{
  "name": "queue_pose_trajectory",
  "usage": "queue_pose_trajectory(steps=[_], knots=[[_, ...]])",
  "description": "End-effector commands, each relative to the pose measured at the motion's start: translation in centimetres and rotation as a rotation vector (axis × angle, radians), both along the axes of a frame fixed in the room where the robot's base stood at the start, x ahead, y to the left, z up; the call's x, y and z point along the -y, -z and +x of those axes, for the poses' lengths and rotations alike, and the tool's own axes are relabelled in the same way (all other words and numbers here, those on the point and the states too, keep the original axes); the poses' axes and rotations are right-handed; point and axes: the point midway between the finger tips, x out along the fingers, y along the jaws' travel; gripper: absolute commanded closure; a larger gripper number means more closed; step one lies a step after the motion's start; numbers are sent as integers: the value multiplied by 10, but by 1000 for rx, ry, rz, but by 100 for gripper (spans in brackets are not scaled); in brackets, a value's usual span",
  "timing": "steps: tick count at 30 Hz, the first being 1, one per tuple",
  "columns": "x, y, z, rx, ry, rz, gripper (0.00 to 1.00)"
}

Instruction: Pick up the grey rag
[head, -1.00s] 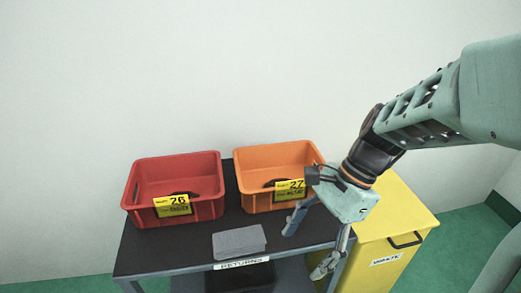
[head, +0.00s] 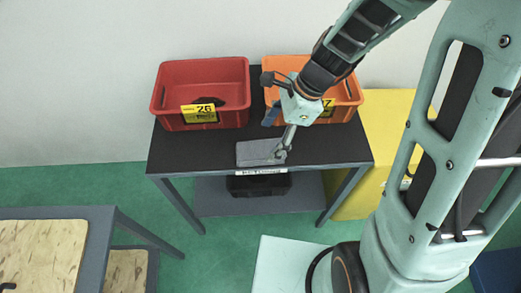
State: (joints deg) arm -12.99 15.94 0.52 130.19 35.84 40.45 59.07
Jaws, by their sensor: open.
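The grey rag (head: 258,152) lies flat near the front edge of the black tabletop, above the white label. My gripper (head: 276,138) is open and empty. It hangs over the table at the right end of the rag. One fingertip overlaps the rag's right end in the picture, and the other is behind it near the orange bin. I cannot tell whether the near finger touches the rag.
A red bin (head: 165,104) marked 26 and an orange bin (head: 350,92) marked 27 stand behind the rag. A yellow cabinet (head: 390,115) adjoins the table's right. Another table (head: 98,250) is at lower left. A black box (head: 258,185) sits below.

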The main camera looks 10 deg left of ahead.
Motion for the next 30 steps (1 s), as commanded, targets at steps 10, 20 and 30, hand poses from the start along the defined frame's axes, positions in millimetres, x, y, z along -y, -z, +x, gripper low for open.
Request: queue_pose_trajectory(steps=[10,20,30], knots=[[-19,43,-8,-2,-1,0,30],[-20,43,-8,-1,-1,0,37],[-20,43,-8,-1,-1,0,72]])
